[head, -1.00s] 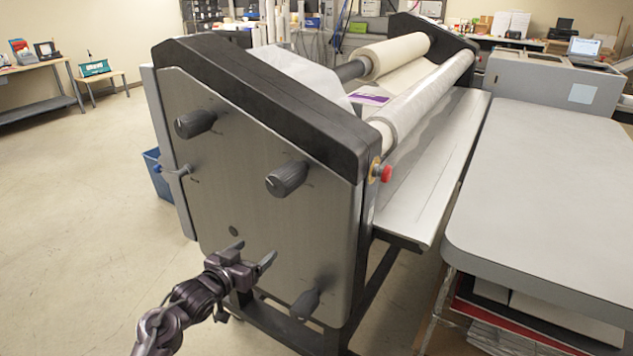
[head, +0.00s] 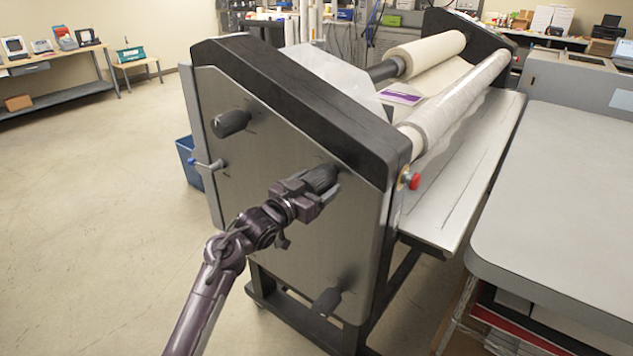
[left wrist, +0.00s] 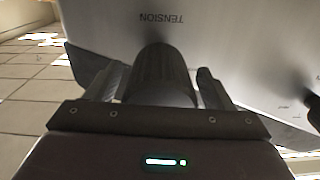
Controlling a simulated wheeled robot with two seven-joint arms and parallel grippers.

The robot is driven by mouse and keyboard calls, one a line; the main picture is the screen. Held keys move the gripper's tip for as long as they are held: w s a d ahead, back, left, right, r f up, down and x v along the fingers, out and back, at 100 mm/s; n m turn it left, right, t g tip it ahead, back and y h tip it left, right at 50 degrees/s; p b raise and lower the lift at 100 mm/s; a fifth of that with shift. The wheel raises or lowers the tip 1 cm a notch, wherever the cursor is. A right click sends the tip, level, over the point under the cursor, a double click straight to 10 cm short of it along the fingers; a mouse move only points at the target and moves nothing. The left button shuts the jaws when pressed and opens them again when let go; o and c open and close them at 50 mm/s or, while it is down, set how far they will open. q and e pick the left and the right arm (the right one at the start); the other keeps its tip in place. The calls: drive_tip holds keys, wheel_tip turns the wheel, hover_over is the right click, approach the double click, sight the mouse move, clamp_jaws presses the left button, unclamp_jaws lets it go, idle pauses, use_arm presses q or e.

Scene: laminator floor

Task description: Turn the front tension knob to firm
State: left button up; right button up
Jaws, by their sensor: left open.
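The laminator's grey side panel (head: 300,245) carries several dark ribbed knobs. My left gripper (head: 324,185) is at the upper right knob (head: 320,177), its open fingers on either side of it. In the left wrist view this knob (left wrist: 162,75) stands between the two fingers (left wrist: 160,90), with a small gap visible on the right; contact on the left is hard to tell. The word TENSION shows upside down on the panel beyond it. The knob's pointer and setting marks cannot be read. My right gripper is not in view.
Another knob (head: 230,122) sits at the panel's upper left and one (head: 327,300) low on the panel. A small lever (head: 208,165) is at the left edge and a red button (head: 414,181) at the right corner. A grey table (head: 560,200) stands right; floor at left is clear.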

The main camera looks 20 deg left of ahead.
use_arm(q)
drive_tip(key=shift+c, duration=0.2)
drive_tip(key=c, duration=0.9)
drive_tip(key=shift+m, duration=0.3)
drive_tip(key=shift+f+m+b, duration=0.1)
drive_tip(key=shift+m+b, duration=0.5)
drive_tip(key=m+b, duration=0.2)
drive_tip(key=m, duration=0.1)
drive_tip(key=shift+w+a, duration=0.1)
drive_tip(key=m+b, duration=0.2)
drive_tip(key=m, duration=0.2)
drive_tip(key=shift+b, duration=0.3)
drive_tip(key=shift+m+b, duration=0.5)
drive_tip(key=shift+m, duration=0.6)
drive_tip(key=shift+r, duration=0.2)
